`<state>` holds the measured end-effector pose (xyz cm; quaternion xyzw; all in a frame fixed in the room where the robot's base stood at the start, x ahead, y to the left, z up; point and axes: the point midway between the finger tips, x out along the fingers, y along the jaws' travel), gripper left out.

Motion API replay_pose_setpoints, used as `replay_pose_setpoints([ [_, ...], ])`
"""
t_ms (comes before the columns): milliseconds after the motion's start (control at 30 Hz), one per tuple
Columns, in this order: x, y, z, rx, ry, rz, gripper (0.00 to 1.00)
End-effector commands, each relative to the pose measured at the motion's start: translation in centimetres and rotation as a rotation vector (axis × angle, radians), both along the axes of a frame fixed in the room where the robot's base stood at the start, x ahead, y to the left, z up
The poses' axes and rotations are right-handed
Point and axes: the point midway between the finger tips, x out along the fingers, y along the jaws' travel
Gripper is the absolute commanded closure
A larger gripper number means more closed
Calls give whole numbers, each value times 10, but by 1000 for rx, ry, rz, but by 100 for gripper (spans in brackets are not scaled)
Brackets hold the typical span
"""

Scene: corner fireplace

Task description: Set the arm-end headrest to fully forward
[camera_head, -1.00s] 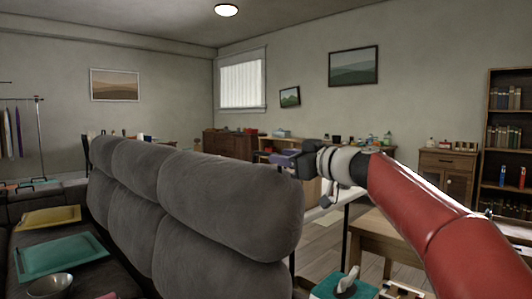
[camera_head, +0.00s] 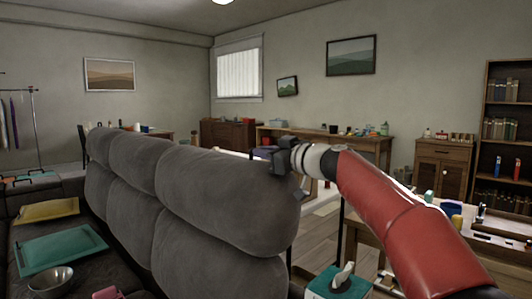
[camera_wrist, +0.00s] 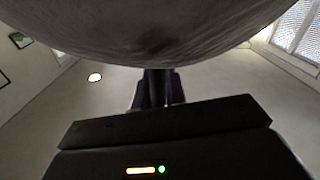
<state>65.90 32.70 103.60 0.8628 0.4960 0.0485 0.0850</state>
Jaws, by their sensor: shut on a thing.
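The grey sofa (camera_head: 215,265) runs away from me with three padded headrests along its back. The nearest, arm-end headrest (camera_head: 225,195) is the large cushion in the middle of the head view; its near end rises close to upright. My gripper (camera_head: 278,156) is at the top right corner of this headrest, shut on its edge. In the wrist view the headrest's grey underside (camera_wrist: 150,22) fills the top, and my gripper's fingers (camera_wrist: 156,88) reach up to it. The contact itself is hidden by the cushion.
Yellow (camera_head: 47,210) and teal (camera_head: 60,250) items and a metal bowl (camera_head: 51,280) lie on the sofa seat. A teal tissue box (camera_head: 335,285) stands at lower right, beside a wooden table (camera_head: 375,232). A bookcase (camera_head: 508,130) stands at far right.

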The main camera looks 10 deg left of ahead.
Motion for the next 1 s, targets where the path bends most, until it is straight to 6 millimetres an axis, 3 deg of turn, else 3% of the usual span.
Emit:
replay_pose_setpoints([
  [267,0,-1,1,0,-3,-3,100],
  [567,-17,9,1,0,-5,2,100],
  [1000,-90,52,-4,-133,-235,4,100],
])
